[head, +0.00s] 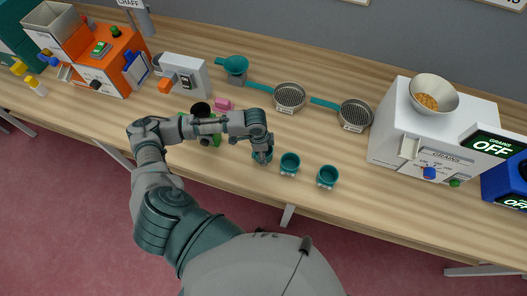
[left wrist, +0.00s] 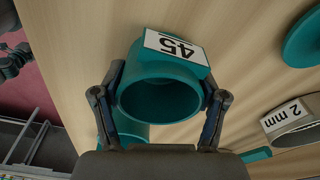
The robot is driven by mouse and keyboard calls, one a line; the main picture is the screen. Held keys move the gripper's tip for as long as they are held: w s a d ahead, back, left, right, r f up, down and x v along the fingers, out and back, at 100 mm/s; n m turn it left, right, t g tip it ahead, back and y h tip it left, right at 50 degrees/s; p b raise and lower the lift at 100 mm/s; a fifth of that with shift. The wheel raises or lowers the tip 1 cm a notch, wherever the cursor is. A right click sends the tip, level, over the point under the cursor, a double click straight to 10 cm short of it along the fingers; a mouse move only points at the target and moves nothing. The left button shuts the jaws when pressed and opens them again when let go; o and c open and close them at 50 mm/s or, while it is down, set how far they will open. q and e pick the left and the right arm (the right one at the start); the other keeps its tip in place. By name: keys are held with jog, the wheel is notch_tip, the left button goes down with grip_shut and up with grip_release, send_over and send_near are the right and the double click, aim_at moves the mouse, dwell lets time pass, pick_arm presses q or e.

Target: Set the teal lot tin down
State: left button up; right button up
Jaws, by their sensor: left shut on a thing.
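My left gripper (head: 263,153) is over the front part of the bench and points down. It is shut on a teal lot tin, which is mostly hidden by the gripper in the head view. In the left wrist view the teal lot tin (left wrist: 160,97) sits between the two fingers, its open mouth facing the camera and a white label reading 45 on its side. Whether its base touches the bench is hard to tell. Two more teal tins stand just right of it, a middle tin (head: 290,163) and a right tin (head: 328,176). My right gripper is not in view.
A white grain machine (head: 395,120) with a bowl (head: 433,94) stands right. A pink block (head: 222,104) is behind my forearm. Bare wood lies between sieves and tins.

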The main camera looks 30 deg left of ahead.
pick_arm(q)
jog(key=o, duration=1.2)
jog(key=shift+c, duration=0.2)
